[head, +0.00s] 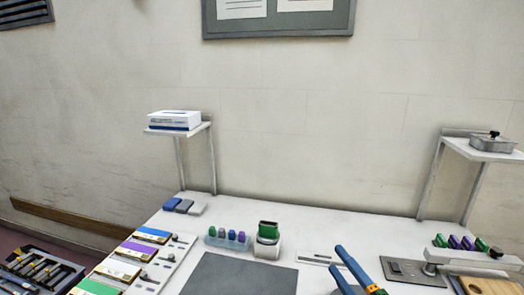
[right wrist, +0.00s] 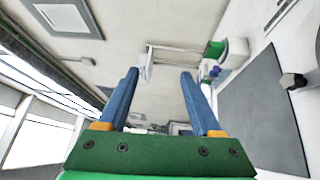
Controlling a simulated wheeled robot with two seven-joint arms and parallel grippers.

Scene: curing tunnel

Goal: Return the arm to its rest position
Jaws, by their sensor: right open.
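My right gripper (head: 337,258) shows at the lower edge of the head view, its two blue fingers above the front right part of the white table (head: 330,222). In the right wrist view the same gripper (right wrist: 160,74) has its blue fingers well apart, with nothing between them. It is open and empty. The rest of my right arm is below the head view's edge. My left gripper is in neither view.
A dark grey mat (head: 240,275) lies left of the gripper. Behind it stand a white device with a green top (head: 268,236) and a rack of coloured pieces (head: 228,240). At right are a grey metal plate (head: 412,272) and a raised shelf (head: 484,150). A left shelf holds a box (head: 175,119).

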